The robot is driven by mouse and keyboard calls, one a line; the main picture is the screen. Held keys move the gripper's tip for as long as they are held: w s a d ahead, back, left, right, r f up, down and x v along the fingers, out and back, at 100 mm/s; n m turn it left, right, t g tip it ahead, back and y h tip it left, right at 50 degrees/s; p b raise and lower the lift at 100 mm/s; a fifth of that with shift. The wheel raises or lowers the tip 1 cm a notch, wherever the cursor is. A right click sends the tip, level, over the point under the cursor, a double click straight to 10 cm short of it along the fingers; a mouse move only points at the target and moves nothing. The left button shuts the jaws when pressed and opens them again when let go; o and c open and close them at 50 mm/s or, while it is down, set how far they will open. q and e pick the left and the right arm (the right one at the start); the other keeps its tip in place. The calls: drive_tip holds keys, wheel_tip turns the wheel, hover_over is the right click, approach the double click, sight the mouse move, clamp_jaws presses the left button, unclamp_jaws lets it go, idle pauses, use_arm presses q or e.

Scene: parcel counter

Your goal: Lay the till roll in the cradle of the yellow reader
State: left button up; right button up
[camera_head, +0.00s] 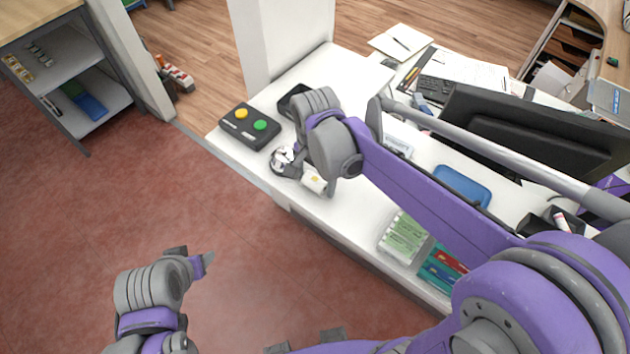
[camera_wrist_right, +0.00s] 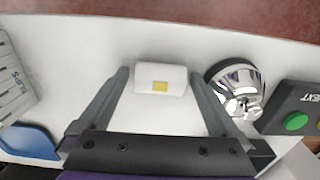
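The till roll is a small white cylinder with a yellow square on it (camera_wrist_right: 160,80). It lies on the white counter, and shows beside my right gripper in the head view (camera_head: 314,181). My right gripper (camera_wrist_right: 160,75) is open, with one finger on either side of the roll and narrow gaps visible at both ends. In the head view my right gripper (camera_head: 310,178) is low over the counter's front edge. My left gripper (camera_head: 194,257) is over the red floor, away from the counter; its opening is unclear. I cannot make out a yellow reader or its cradle.
A chrome bell-like object (camera_wrist_right: 238,92) stands close beside my right finger. A dark box with yellow and green buttons (camera_head: 249,126) is beyond it. A dark object (camera_head: 291,101) is partly hidden by my arm. A blue tray (camera_head: 462,186) and green packets (camera_head: 404,238) lie along the counter.

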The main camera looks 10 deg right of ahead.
drive_tip(key=c, duration=1.4)
